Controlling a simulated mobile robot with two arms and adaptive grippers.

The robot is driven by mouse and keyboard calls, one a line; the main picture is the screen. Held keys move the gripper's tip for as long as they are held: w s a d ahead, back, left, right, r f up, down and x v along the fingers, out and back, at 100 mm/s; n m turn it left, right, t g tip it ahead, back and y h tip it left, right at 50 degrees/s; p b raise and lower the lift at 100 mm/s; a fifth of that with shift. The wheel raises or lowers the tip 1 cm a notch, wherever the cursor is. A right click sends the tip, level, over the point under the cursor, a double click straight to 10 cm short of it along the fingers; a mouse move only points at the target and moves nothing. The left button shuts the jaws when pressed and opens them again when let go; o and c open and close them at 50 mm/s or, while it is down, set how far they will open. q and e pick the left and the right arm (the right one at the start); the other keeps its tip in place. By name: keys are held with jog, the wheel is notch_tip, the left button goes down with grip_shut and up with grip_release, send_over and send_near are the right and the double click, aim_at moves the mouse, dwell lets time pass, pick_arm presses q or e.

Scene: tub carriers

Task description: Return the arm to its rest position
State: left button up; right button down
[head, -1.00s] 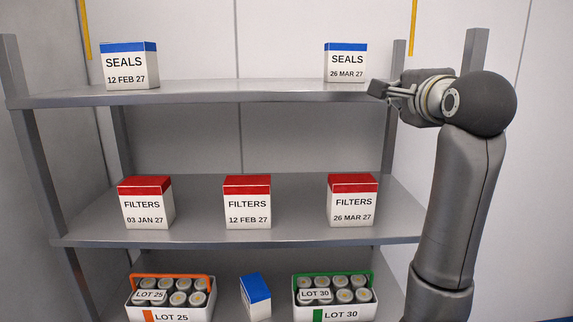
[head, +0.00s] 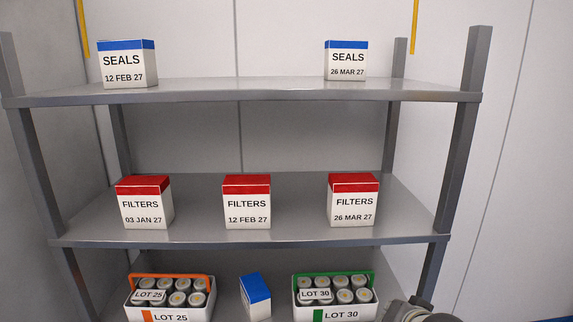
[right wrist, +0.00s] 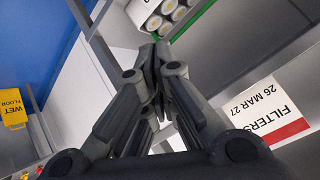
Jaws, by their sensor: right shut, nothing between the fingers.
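My right gripper (right wrist: 155,62) is shut and empty in the right wrist view, its fingertips touching each other. In the head view only a small part of my right arm shows at the bottom right edge, beside the shelf's right post. The right wrist view shows a white FILTERS box (right wrist: 272,112) with a red band, dated 26 MAR 27, to the right of the fingers, and it stands on the middle shelf in the head view (head: 353,205). My left gripper is in neither view.
The grey shelf rack (head: 250,242) holds SEALS boxes (head: 128,70) on top and FILTERS boxes in the middle. Below are the LOT 25 tub (head: 170,312), a tilted blue-topped box (head: 255,302) and the LOT 30 tub (head: 340,312).

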jog(key=s+f+n+g, duration=0.35)
jog(key=s+f, duration=0.55)
jog(key=s, duration=0.5)
jog(key=s+f+n+g, duration=0.3)
jog(key=s+f+n, duration=0.2)
jog(key=s+f, duration=0.65)
jog(key=s+f+g+b, duration=0.1)
jog(key=s+f+b, duration=0.15)
jog(key=f, duration=1.25)
jog(key=s+f+b, duration=0.2)
jog(key=s+f, duration=0.1)
jog(key=f, duration=1.2)
jog(key=s+d+f+g+b, duration=0.1)
jog(key=s+f+b, duration=0.3)
jog(key=s+f, duration=1.1)
notch_tip(320, 180, down, 3)
jog(key=shift+s+d+f+n, duration=0.15)
jog(key=shift+s+d+n, duration=0.25)
jog(key=shift+d+n, duration=0.1)
